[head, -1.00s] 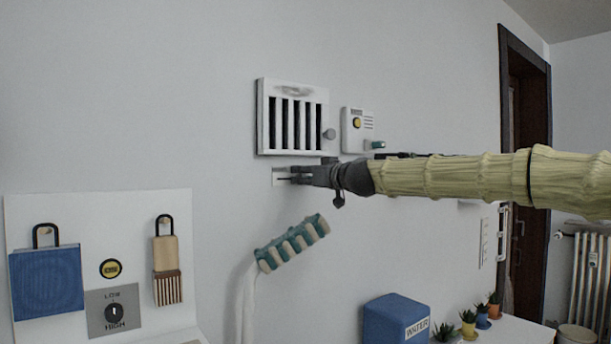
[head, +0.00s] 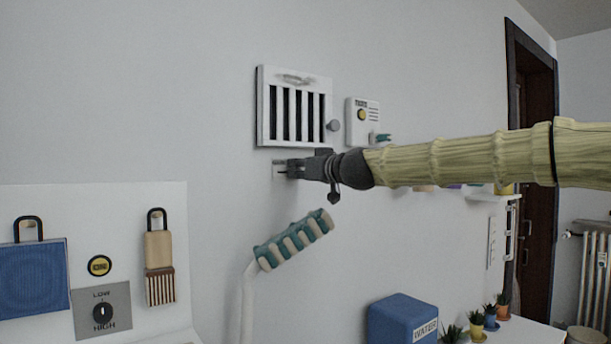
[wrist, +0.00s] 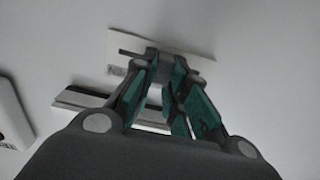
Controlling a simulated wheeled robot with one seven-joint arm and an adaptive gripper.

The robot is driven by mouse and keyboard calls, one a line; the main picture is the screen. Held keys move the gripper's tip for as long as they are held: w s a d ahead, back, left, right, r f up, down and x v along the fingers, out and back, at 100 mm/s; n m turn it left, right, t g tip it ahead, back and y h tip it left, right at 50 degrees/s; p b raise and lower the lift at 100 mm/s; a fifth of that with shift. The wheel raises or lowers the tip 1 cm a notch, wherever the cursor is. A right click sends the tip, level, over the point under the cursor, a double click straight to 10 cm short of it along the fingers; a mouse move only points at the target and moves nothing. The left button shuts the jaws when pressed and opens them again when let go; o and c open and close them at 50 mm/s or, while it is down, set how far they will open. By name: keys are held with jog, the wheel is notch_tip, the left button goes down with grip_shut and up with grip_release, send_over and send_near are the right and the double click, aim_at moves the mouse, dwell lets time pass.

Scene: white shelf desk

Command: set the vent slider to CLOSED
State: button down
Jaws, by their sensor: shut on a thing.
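The vent (head: 293,112) is a white grille with dark slots on the wall. Just below it in the head view is a small white slider plate (head: 277,170). My gripper (head: 290,169) reaches it from the right and covers most of it. In the wrist view the plate (wrist: 195,63) has a dark slot, and a grey slider knob (wrist: 160,70) sits between the fingertips. My gripper (wrist: 165,85) is shut on that knob. Any markings on the plate are too small to read, so the slider's setting cannot be told.
A striped teal and cream handle (head: 293,240) is below my gripper. A blue WATER box (head: 400,320) and several potted plants stand lower right. A white panel with a LOW/HIGH dial (head: 102,312) is lower left.

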jog(key=s+a, duration=0.1)
jog(key=s+a+b, duration=0.1)
jog(key=a, duration=0.1)
jog(key=shift+s+a, duration=0.25)
jog(key=shift+s, duration=0.05)
jog(key=shift+w+d, duration=0.1)
jog(key=shift+d, duration=0.05)
jog(key=c, duration=1.4)
grip_release()
send_near(279, 168)
jog(key=v, duration=0.5)
